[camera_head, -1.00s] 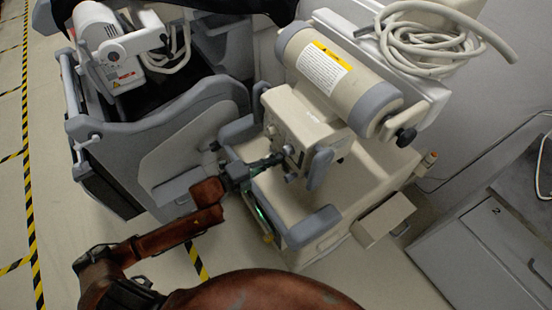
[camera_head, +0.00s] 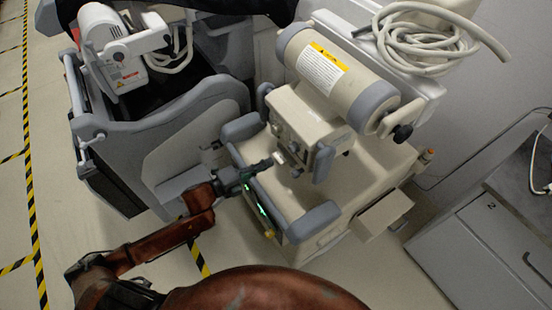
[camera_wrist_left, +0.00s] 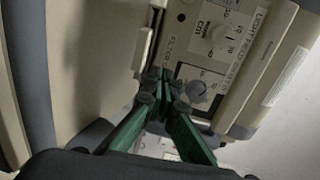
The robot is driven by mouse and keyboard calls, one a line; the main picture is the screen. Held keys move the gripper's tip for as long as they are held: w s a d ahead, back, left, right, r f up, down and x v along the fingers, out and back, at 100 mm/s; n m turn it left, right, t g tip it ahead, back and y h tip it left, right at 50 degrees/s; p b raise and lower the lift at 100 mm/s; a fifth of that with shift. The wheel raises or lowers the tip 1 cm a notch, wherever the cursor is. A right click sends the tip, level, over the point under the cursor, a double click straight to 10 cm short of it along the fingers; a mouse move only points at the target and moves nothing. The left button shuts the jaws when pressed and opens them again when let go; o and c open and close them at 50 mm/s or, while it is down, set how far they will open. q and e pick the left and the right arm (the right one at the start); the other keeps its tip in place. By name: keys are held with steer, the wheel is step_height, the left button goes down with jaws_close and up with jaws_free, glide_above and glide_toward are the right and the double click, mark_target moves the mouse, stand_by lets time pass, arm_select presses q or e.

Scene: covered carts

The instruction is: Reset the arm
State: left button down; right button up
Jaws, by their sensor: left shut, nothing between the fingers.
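My left arm comes in from the lower left, and its dark gripper (camera_head: 270,162) is shut and empty. It is above the front of a beige medical machine (camera_head: 345,190), just short of the control box (camera_head: 306,120). In the left wrist view, the green fingers (camera_wrist_left: 163,82) meet at their tips in front of a panel with knobs (camera_wrist_left: 197,90). A small gap shows between the fingertips and the control box in the head view. My right gripper is not in view.
A grey cart (camera_head: 165,140) with a white device (camera_head: 112,48) stands to the left. A cylinder (camera_head: 335,75) and coiled cables (camera_head: 425,38) top the machine. A grey cabinet (camera_head: 490,245) is at the lower right. Striped floor tape (camera_head: 30,190) runs along the left.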

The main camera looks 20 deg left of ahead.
arm_select(q)
steer(key=v, duration=0.7)
steer(key=shift+f+p, duration=0.4)
steer(key=shift+f, duration=0.05)
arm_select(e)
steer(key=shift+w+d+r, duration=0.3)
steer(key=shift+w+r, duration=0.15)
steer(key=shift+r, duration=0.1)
arm_select(q)
steer(key=shift+s, duration=0.1)
